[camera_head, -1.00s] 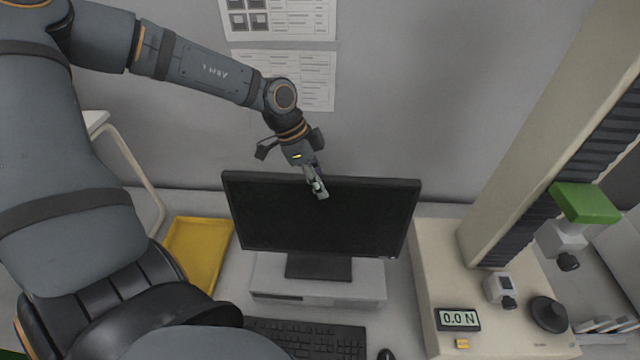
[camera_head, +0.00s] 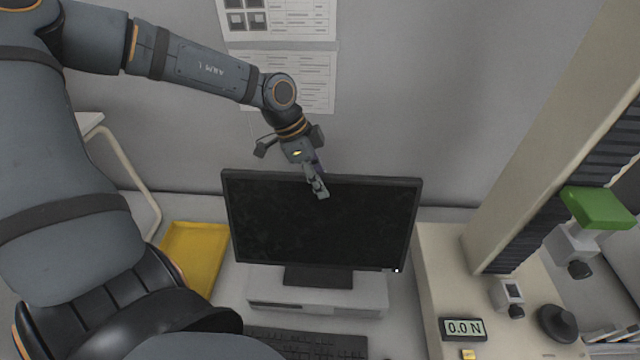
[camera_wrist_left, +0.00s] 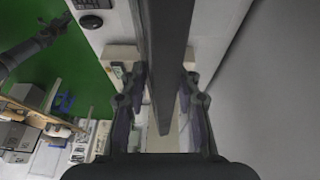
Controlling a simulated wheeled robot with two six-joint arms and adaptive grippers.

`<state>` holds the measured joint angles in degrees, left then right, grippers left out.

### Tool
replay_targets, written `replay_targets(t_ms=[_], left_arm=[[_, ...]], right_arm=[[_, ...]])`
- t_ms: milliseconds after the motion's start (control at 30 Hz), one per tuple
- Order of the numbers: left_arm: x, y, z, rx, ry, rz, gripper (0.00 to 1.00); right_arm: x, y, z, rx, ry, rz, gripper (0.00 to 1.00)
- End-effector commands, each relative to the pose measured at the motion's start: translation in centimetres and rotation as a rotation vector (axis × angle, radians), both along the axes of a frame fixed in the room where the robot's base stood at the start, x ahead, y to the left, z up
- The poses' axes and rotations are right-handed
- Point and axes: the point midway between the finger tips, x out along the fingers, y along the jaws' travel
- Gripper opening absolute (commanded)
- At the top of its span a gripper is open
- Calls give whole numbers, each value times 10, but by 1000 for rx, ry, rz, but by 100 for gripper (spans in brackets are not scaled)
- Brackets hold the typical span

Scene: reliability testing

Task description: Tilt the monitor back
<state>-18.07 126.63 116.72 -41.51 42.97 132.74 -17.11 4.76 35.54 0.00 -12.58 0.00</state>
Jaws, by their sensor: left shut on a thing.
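The black monitor (camera_head: 300,225) stands on its dark foot (camera_head: 318,277), on a flat light-grey box. Its screen is dark and faces me, with a small white light at its lower right corner. My left gripper (camera_head: 320,190) comes down from behind and is shut on the middle of the monitor's top edge. In the left wrist view the monitor (camera_wrist_left: 165,50) runs edge-on between the two fingers (camera_wrist_left: 163,105).
The grey box (camera_head: 270,300) has a keyboard (camera_head: 310,345) before it. A yellow tray (camera_head: 192,255) lies left of the monitor. A tall test stand (camera_head: 560,130) and a display reading 0.0 N (camera_head: 463,328) stand at right. The wall is close behind the monitor.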

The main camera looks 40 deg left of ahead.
Motion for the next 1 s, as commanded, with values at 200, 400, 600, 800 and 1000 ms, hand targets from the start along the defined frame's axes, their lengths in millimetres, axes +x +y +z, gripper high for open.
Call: replay_targets(t_ms=[200, 400, 600, 800, 1000], left_arm=[[3, 3, -1, 5, -10, 2, 44], [2, 2, -1, 3, -5, 0, 45], [1, 1, -1, 3, -2, 0, 45], [1, 1, 4, 1, -4, 1, 45], [1, 1, 44, 4, -9, 1, 45]], right_arm=[[-1, 1, -1, 1, 2, 0, 40], [-1, 4, -1, 5, 2, -2, 40], [-1, 6, -1, 7, 2, -2, 40], [-2, 1, 0, 1, 2, -1, 40], [-1, 2, 0, 2, 2, -1, 40]])
